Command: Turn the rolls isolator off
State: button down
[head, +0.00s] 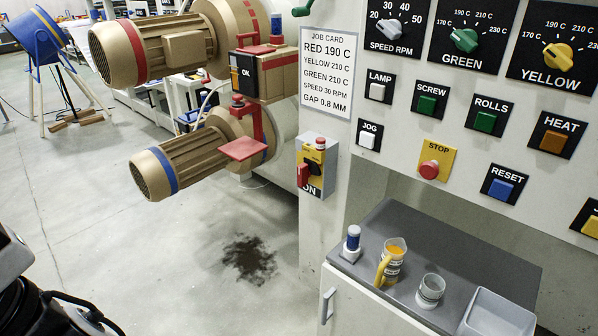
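A grey isolator box (328,170) is fixed to the narrow side face of the panel, left of the JOG and STOP buttons. It has a yellow front plate with a red handle (303,175) at its left side, standing roughly upright. A green ROLLS button (485,121) is on the panel. My gripper is not in view; only part of my arm shows at the lower left.
Two motors (200,155) stick out at the upper left. A grey-topped cabinet (400,240) below the panel holds a blue-capped item, a jug (392,260), a cup (430,290) and a tray (497,315). The floor before the isolator is open, with a dark stain (250,258).

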aim_at(305, 170)
jog(key=i+j+u, duration=0.1)
jog(key=i+u, duration=0.8)
